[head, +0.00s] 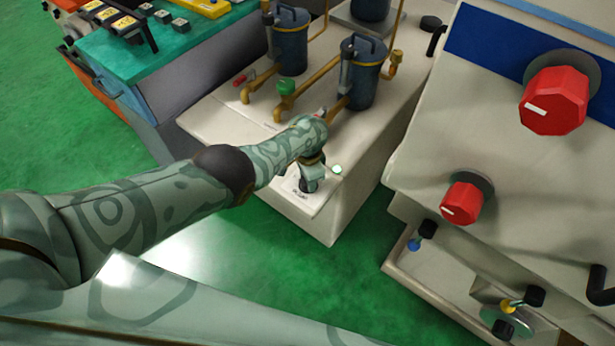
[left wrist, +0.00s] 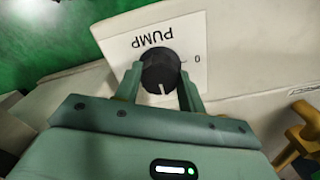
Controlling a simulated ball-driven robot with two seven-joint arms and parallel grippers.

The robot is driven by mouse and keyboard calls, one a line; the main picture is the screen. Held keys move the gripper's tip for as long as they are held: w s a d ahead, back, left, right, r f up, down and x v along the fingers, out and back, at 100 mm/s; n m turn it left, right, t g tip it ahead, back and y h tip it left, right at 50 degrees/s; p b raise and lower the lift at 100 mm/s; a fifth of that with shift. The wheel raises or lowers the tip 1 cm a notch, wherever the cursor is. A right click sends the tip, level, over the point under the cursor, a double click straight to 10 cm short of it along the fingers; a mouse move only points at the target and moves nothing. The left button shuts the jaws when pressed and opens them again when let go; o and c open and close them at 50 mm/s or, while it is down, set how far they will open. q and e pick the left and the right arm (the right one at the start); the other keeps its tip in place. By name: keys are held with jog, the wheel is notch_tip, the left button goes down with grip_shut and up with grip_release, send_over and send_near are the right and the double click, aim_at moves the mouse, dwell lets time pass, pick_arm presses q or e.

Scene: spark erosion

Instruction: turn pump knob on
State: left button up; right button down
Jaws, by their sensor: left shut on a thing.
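The black pump knob (left wrist: 160,72) sits on a white label (left wrist: 125,50) marked "PUMP" and "0", both upside down in the left wrist view. The knob's white mark points toward the bottom of that view, away from the "0" at its right. My left gripper (left wrist: 160,92) is shut around the knob, one finger on each side. In the head view my left gripper (head: 309,186) reaches down onto the front end of the cream pump unit (head: 335,215) and hides the knob. My right gripper is not in view.
A cream machine with red knobs (head: 555,100) is at the right. Green floor (head: 290,285) lies in front.

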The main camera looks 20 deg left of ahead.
pick_arm(q)
jog(key=shift+w+d+r, duration=0.15)
jog(key=o, duration=1)
jog(key=shift+c, duration=0.2)
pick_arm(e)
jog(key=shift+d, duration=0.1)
pick_arm(q)
notch_tip(320, 180, up, 16)
jog(key=p, duration=1.3)
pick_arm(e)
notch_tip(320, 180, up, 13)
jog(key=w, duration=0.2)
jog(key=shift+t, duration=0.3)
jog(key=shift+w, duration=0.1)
